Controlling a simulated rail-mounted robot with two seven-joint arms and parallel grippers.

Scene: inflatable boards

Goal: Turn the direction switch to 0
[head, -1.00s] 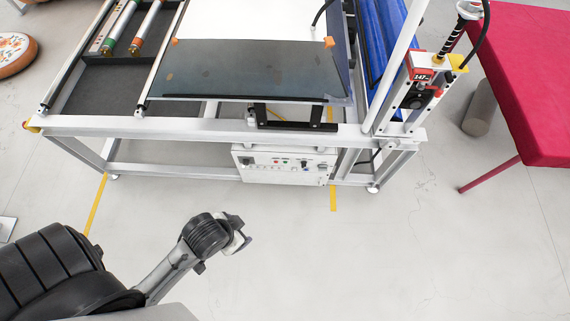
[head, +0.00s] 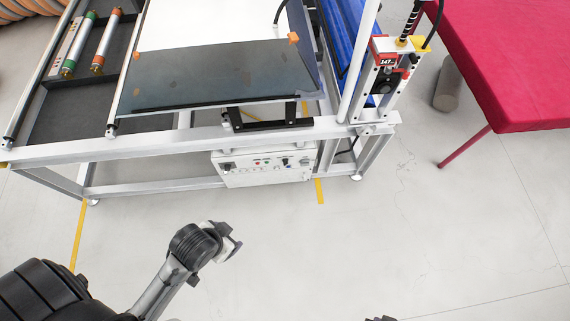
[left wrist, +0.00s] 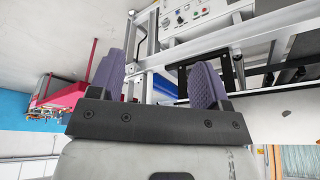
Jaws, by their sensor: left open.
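The white control box (head: 265,168) hangs under the front rail of the machine frame in the head view. Its front carries small coloured buttons and dark knobs (head: 285,161); I cannot read labels or tell which knob is the direction switch. The box front also shows at the top of the left wrist view (left wrist: 192,14), partly cut off. My left gripper (head: 234,247) is below and in front of the box, well apart from it. In the left wrist view its two purple-grey fingers (left wrist: 155,65) are spread with nothing between them.
The frame's front rail (head: 200,140) and lower rail (head: 150,187) run beside the box. A dark sheet (head: 210,78) lies above. A red table (head: 510,65) and grey cylinder (head: 447,84) stand at the right. The floor (head: 330,250) before the box is clear.

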